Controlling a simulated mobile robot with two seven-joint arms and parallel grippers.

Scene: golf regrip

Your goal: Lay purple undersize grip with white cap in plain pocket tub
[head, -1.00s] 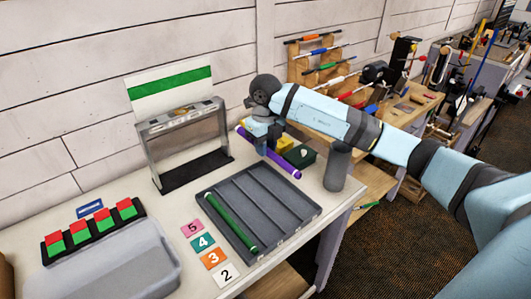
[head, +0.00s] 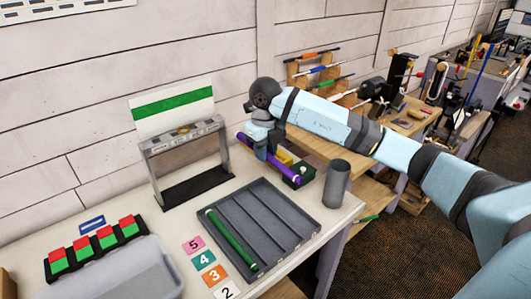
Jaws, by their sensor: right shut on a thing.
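The purple grip (head: 287,172) is held in my right gripper (head: 263,153), above the back of the bench. It slants from upper left down to lower right. Whether it has a white cap is too small to tell. The jaws are shut on its middle and hide that part. A plain grey tub (head: 130,272), partly cut off by the bottom edge, stands at the lower left and looks empty where it shows. My left gripper is not in view.
A grey lane tray (head: 287,210) holds a green grip (head: 231,241) in its left lane. Number cards (head: 204,260) lie beside it. A grey cup (head: 337,184), a small dark green box (head: 298,181) and a grey frame stand (head: 197,187) are near the grip.

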